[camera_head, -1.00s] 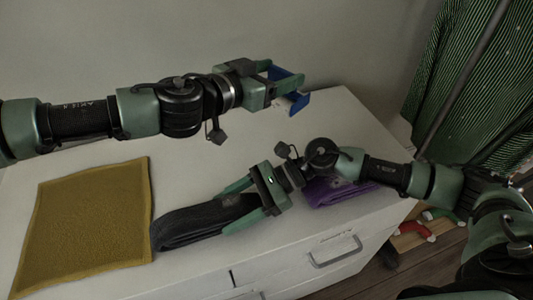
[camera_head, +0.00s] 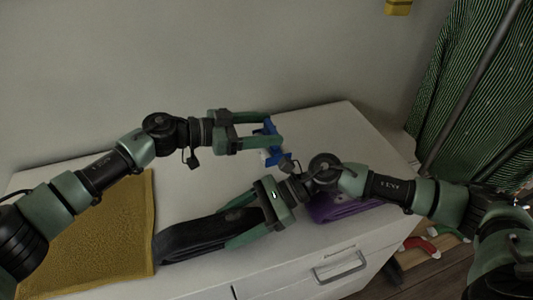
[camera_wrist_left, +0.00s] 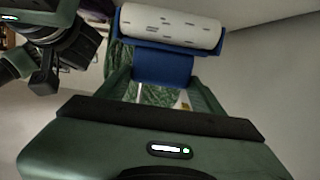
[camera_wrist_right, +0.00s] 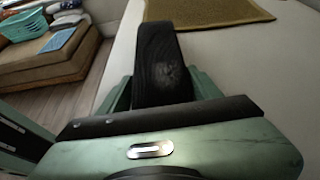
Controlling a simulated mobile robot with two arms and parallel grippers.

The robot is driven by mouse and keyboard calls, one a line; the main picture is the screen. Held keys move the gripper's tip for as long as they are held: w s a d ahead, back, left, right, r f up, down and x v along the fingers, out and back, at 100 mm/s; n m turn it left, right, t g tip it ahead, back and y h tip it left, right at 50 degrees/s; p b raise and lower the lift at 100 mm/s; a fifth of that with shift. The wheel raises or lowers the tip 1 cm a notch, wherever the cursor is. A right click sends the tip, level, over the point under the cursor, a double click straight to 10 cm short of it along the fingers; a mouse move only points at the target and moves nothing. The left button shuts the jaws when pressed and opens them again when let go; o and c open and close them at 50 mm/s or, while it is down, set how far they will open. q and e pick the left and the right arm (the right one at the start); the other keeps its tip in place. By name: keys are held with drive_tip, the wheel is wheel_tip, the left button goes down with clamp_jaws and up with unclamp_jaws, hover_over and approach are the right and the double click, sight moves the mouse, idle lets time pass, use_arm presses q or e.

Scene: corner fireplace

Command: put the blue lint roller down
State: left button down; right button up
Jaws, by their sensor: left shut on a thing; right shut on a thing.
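The blue lint roller (camera_head: 270,136) is between the fingers of my left gripper (camera_head: 268,131), which is shut on it above the white dresser top. In the left wrist view the roller (camera_wrist_left: 165,66) shows its blue frame and a white, dark-marked roll (camera_wrist_left: 170,25). I cannot tell if it touches the dresser. My right gripper (camera_head: 240,227) is shut on a folded black cloth (camera_head: 195,237) lying on the dresser. The right wrist view shows the cloth (camera_wrist_right: 160,60) between the fingers.
The white dresser (camera_head: 310,245) carries a mustard cloth (camera_head: 115,225) at the left and a purple folded cloth (camera_head: 335,208) under my right arm. The wall stands behind. A green striped curtain (camera_head: 475,80) hangs at the right. The dresser's back right is clear.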

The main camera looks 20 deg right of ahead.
use_arm(q)
drive_tip(key=shift+f, duration=3)
drive_tip(key=shift+f, duration=0.25)
drive_tip(key=shift+c, duration=1.2)
unclamp_jaws()
drive_tip(key=shift+r, duration=0.1)
drive_tip(key=shift+r, duration=0.2)
drive_tip(key=a+r, duration=0.2)
drive_tip(key=a, duration=0.9)
drive_tip(key=shift+a+r, duration=0.15)
drive_tip(key=shift+a, duration=0.2)
drive_tip(key=shift+o, duration=0.5)
